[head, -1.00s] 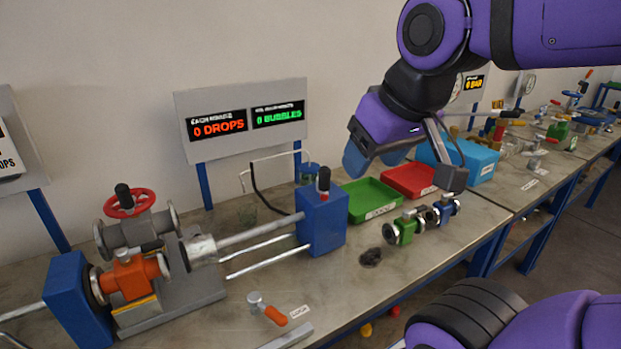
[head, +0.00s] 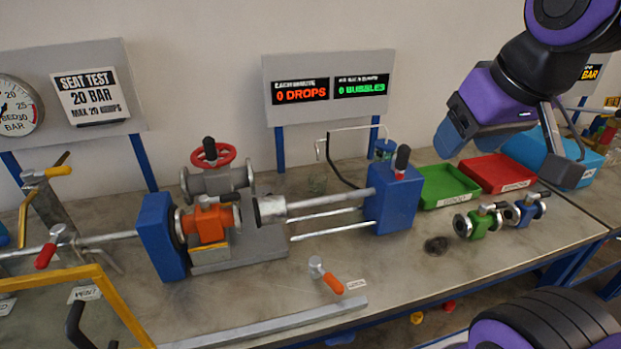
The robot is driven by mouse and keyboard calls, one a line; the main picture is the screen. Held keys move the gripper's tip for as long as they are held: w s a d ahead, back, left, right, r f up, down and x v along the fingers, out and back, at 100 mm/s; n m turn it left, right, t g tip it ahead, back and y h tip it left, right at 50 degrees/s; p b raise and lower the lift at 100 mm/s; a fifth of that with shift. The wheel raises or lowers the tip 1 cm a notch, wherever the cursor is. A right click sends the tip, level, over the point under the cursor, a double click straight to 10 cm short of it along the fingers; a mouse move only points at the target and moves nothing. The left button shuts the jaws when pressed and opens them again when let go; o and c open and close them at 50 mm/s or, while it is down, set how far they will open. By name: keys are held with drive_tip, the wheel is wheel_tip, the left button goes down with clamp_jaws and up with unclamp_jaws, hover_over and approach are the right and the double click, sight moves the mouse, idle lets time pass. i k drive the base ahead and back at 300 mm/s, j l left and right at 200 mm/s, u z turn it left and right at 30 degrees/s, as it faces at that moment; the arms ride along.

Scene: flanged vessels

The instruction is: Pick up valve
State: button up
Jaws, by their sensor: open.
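Several valves show in the head view. A green valve (head: 481,222) and a blue valve (head: 524,210) with flanged ends and dark handles stand side by side on the right of the bench. An orange flanged valve (head: 207,223) sits in the test rig against its left blue block. A grey valve (head: 216,181) with a red handwheel stands behind it. A small valve (head: 317,268) with an orange lever lies at the front of the bench. My gripper (head: 468,142) is open and empty, above the trays and apart from all the valves.
The rig's right blue block (head: 392,198) and rods fill the middle of the bench. Green tray (head: 446,203), red tray (head: 497,186) and blue bin (head: 590,163) stand at the back right. A dark clump (head: 437,246) lies near the green valve. A metal bar (head: 275,326) lies along the front.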

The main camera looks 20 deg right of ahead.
sight(211, 223)
drive_tip(key=i+j, duration=0.1)
drive_tip(key=j, duration=0.4)
drive_tip(key=i+j, duration=0.1)
drive_tip(key=j, duration=0.45)
drive_tip(key=i+j, duration=0.1)
drive_tip(key=j, duration=0.4)
